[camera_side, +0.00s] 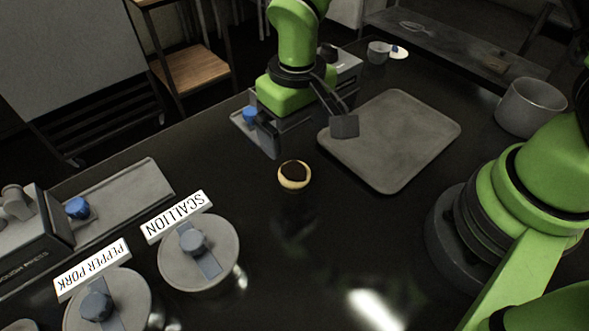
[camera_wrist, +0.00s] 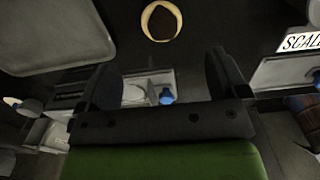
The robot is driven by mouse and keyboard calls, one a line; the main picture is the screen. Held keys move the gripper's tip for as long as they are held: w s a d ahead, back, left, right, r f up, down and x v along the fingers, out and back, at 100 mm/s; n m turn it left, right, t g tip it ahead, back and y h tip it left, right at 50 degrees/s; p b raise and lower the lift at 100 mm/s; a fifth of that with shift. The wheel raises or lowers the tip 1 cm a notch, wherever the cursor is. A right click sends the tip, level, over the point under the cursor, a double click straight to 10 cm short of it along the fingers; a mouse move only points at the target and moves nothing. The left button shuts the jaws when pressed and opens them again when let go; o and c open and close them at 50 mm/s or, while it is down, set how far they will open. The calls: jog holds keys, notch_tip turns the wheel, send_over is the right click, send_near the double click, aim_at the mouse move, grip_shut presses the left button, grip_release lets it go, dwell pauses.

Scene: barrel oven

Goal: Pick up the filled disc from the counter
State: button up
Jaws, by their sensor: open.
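The filled disc (camera_side: 294,175), a small round of pale dough with a dark filling in its middle, lies alone on the dark counter near the centre of the side view. In the wrist view the disc (camera_wrist: 161,21) shows at the top middle, ahead of the fingertips and roughly centred between them. My gripper (camera_side: 305,131) is open and empty, with its two dark fingers spread wide, on the far side of the disc and above the counter. The gripper (camera_wrist: 164,76) also shows in the wrist view with a clear gap between its fingers.
A grey tray (camera_side: 405,135) lies right of the disc. Lidded round containers marked SCALLION (camera_side: 215,265) and PEPPER PORK (camera_side: 135,300) stand at the front left. A metal pot (camera_side: 530,108) is at the right. A machine with a blue knob (camera_side: 78,208) is at the left. Counter around the disc is clear.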

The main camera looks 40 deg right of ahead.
aim_at(296, 164)
notch_tip(296, 164, down, 10)
jog(key=shift+a+r, duration=0.1)
jog(key=shift+r, duration=0.15)
jog(key=c, duration=1)
